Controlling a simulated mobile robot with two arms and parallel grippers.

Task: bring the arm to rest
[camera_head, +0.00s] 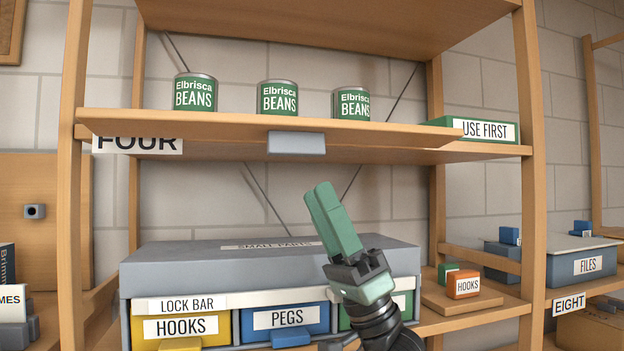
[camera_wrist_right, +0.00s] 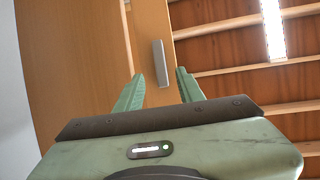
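My right gripper (camera_head: 321,190) is in front of the shelf unit in the head view, its green fingers pointing up toward the underside of the upper shelf. In the right wrist view the two fingers of the right gripper (camera_wrist_right: 160,76) stand apart with nothing held between them. In the head view the fingers nearly overlap. The right arm hides part of the small-parts cabinet (camera_head: 190,263) and its rightmost drawer. My left gripper is in neither view.
Three green bean cans (camera_head: 277,98) and a green "USE FIRST" tray (camera_head: 480,129) stand on the upper shelf (camera_head: 220,124). A grey plate (camera_head: 296,142) hangs at its front edge. Below are a yellow drawer (camera_head: 180,329), a blue drawer (camera_head: 287,320) and an orange hooks box (camera_head: 463,284).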

